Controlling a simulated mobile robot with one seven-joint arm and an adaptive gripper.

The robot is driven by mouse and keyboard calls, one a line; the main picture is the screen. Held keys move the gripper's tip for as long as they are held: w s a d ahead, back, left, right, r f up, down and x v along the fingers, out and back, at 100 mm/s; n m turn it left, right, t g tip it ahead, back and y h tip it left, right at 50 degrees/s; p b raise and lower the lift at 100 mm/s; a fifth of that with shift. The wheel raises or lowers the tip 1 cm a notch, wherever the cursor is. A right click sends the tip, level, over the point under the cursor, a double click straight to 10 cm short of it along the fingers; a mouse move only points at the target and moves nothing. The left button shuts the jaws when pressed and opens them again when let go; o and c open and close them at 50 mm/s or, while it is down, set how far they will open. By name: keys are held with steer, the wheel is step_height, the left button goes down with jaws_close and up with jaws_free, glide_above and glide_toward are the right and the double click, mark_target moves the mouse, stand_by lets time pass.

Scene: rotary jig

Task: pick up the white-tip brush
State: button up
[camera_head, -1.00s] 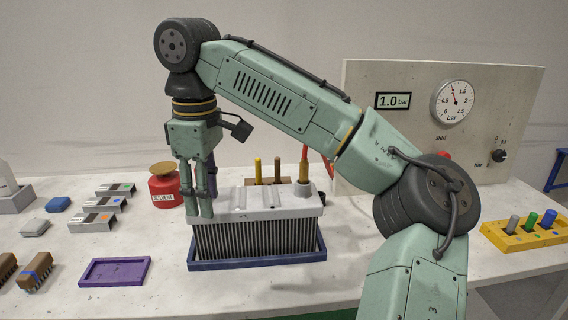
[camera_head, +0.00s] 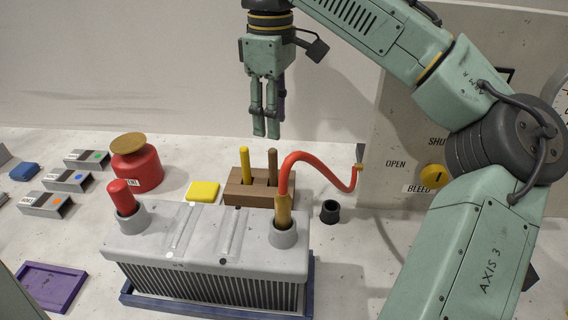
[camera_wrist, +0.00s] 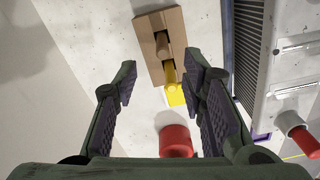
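A brown wooden block (camera_head: 238,198) stands behind the grey battery-like unit and also shows in the wrist view (camera_wrist: 149,60). Two upright handles stand in it: a yellow one (camera_head: 245,163) and a brown one (camera_head: 272,166). Their lower ends are hidden in the block, so I cannot tell which is the white-tip brush. My gripper (camera_head: 266,131) points down, apparently above and behind the block. In the wrist view my gripper (camera_wrist: 160,75) is open and empty, its fingers wide apart. The brown handle (camera_wrist: 160,45) and yellow handle (camera_wrist: 170,74) lie between the fingers' lines, beyond the tips.
The grey ribbed unit (camera_head: 205,250) stands in front of the block. A red hose (camera_head: 320,157) arches from its right post, close right of the handles. A red solvent can (camera_head: 140,168), a yellow square (camera_head: 203,191) and a black cup (camera_head: 330,211) are nearby. A control panel stands right.

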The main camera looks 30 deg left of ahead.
mark_target(273, 149)
steer(key=f, duration=0.4)
steer(key=shift+s, duration=0.2)
steer(key=shift+f+p, duration=0.55)
steer(key=shift+f, duration=2.4)
steer(key=shift+c, duration=0.5)
jaws_close()
